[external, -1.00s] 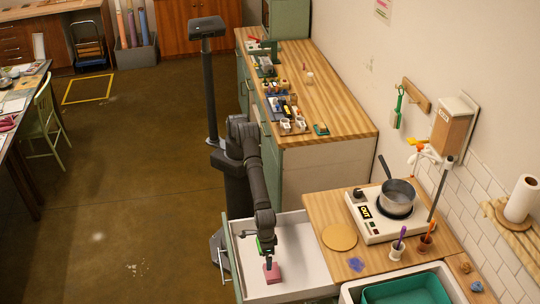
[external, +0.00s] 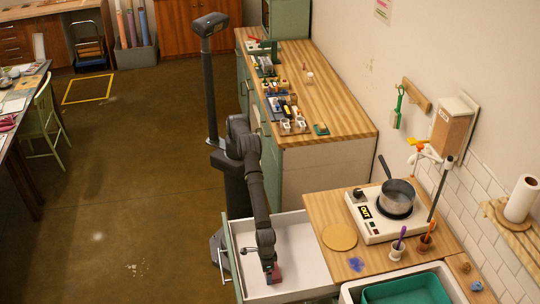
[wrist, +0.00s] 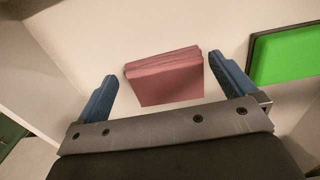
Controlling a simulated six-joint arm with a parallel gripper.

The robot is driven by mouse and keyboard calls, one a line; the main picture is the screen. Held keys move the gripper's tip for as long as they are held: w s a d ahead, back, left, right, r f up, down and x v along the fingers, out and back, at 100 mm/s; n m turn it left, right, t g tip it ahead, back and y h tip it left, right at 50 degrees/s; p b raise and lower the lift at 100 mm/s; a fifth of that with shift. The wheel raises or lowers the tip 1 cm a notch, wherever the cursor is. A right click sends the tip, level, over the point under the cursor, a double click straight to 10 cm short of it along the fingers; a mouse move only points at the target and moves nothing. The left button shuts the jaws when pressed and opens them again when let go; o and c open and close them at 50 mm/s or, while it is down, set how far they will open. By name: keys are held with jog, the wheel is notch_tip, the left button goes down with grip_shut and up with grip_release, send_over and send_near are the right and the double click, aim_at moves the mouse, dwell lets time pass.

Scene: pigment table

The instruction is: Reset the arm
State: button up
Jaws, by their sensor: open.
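My gripper (wrist: 163,75) is open, with its two blue fingers spread on either side of a pink block with a layered top edge (wrist: 165,77). In the wrist view, gaps show between the block and both fingers. In the external view, my gripper (external: 269,267) points down into the open white drawer (external: 300,255). The pink block (external: 277,273) lies in the drawer, partly hidden by the gripper.
A green panel with a dark border (wrist: 285,52) is at the right of the wrist view. The wooden counter (external: 325,215) stands right of the drawer, with a hot plate (external: 370,228) and a pot (external: 396,193). Bare drawer floor shows right of the gripper.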

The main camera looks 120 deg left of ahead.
jog(key=shift+r, duration=0.95)
